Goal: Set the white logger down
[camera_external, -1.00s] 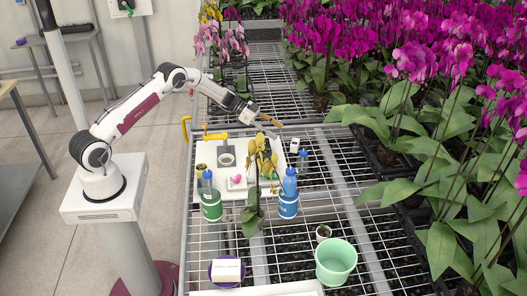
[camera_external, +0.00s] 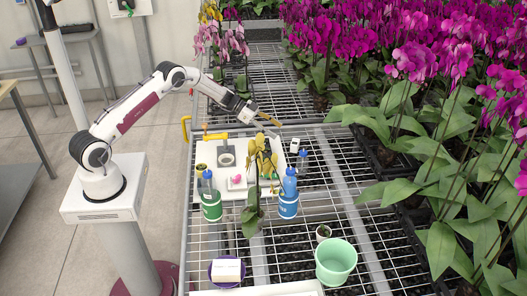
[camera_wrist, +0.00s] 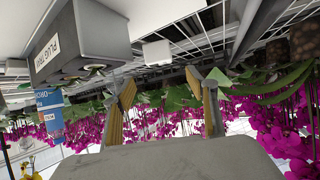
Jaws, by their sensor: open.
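A small white block, which looks like the white logger (camera_external: 294,145), rests on the wire bench just right of the white tray (camera_external: 277,191). A plain white block also shows in the wrist view (camera_wrist: 157,54), above and beyond my fingers, apparently the same thing. My gripper (camera_wrist: 168,100) is open, with its two tan fingers spread wide and nothing between them. In the external view my gripper (camera_external: 266,117) is above the back of the tray, left of the white block and clear of it. Only part of its fingers shows there.
A mint pot (camera_external: 335,262) stands front right. Orchids (camera_external: 440,70) crowd the right. A grey labelled box (camera_wrist: 80,40) shows in the wrist view.

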